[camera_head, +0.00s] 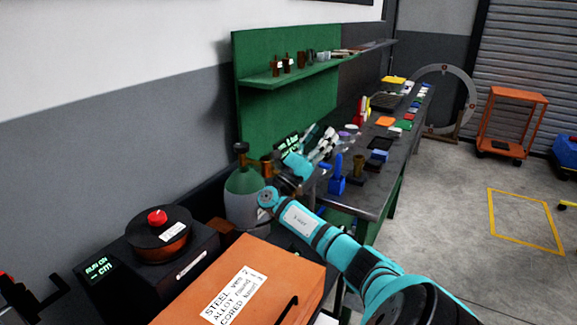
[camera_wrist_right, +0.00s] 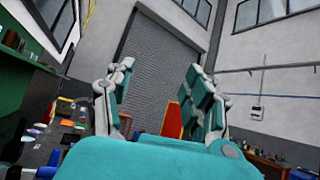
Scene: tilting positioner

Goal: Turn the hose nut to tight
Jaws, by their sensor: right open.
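My right arm comes in from the lower right in the head view. Its gripper (camera_head: 322,141) is over the near end of the workbench, just right of a gas cylinder (camera_head: 243,198). In the right wrist view the two fingers of the gripper (camera_wrist_right: 160,92) stand wide apart with nothing between them. The cylinder is green and grey with a dark valve on top. A brass-coloured part (camera_head: 266,168) shows beside the valve, partly behind my wrist. I cannot make out the hose nut itself in either view.
An orange box (camera_head: 255,270) with a label and a dark positioner with a red knob (camera_head: 157,217) stand in front. The long workbench (camera_head: 372,200) holds a blue clamp-like object (camera_head: 337,178) and several small items. Open floor (camera_head: 450,225) lies right.

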